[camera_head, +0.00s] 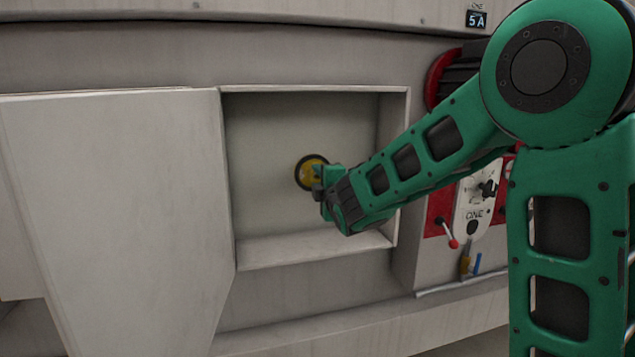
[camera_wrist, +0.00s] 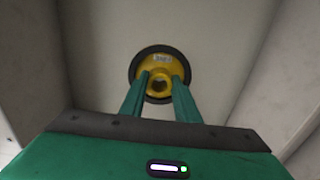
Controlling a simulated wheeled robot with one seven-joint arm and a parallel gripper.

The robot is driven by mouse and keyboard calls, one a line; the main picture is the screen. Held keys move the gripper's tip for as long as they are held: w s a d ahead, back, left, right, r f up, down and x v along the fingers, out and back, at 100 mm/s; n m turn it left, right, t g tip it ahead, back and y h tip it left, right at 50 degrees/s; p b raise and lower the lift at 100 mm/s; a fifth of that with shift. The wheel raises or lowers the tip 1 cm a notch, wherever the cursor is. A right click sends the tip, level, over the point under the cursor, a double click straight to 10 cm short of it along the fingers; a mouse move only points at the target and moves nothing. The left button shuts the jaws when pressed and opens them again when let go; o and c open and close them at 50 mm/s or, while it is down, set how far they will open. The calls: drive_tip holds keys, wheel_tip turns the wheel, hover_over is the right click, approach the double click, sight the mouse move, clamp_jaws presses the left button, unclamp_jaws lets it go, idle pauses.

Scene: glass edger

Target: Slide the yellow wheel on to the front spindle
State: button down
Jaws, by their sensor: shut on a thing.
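The yellow wheel (camera_wrist: 174,69) has a dark rim and a round hub with a central hole. In the head view the yellow wheel (camera_head: 309,172) is inside the recess, close in front of its back wall. My gripper (camera_wrist: 160,82) is shut on the wheel's hub, one green finger on each side. In the head view my gripper (camera_head: 322,176) reaches into the recess from the right and covers part of the wheel. I cannot make out the front spindle; the wheel and gripper may hide it. Whether the wheel touches the back wall cannot be told.
The recess (camera_head: 400,100) is a pale framed box with walls on all sides. A large white panel (camera_head: 115,200) stands open to its left. To the right are a red control panel (camera_head: 440,212) with a dial (camera_head: 488,189) and a red-tipped lever (camera_head: 453,243).

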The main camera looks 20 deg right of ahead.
drive_tip(key=shift+w+a, duration=0.1)
drive_tip(key=shift+w, duration=3.35)
drive_tip(key=c, duration=1.3)
unclamp_jaws()
drive_tip(key=shift+o, duration=0.2)
drive_tip(key=s, duration=1)
drive_tip(key=shift+s, duration=0.3)
